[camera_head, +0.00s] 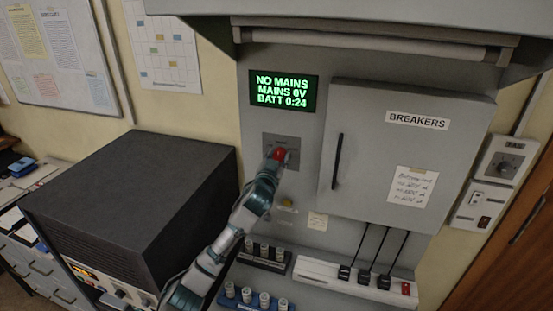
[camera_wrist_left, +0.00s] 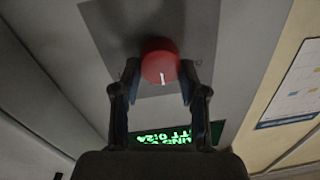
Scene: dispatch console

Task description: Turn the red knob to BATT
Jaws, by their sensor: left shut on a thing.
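The red knob (camera_head: 279,153) is on a small grey plate (camera_head: 267,140) on the console front, below the green display (camera_head: 284,91) reading NO MAINS, MAINS 0V, BATT 0:24. My left gripper (camera_head: 277,157) reaches up to it from below and is shut on it. In the left wrist view the red knob (camera_wrist_left: 160,66) sits between the two fingertips of the left gripper (camera_wrist_left: 158,78), with a white pointer mark on its face. The position labels around the knob are too small or dark to read. My right gripper is not in view.
A closed BREAKERS cabinet (camera_head: 405,150) with a dark handle is right of the knob. Below are a power strip (camera_head: 330,279) with black plugs and racks of small cylinders (camera_head: 262,255). A dark equipment box (camera_head: 130,190) stands at the left, close to my left arm.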

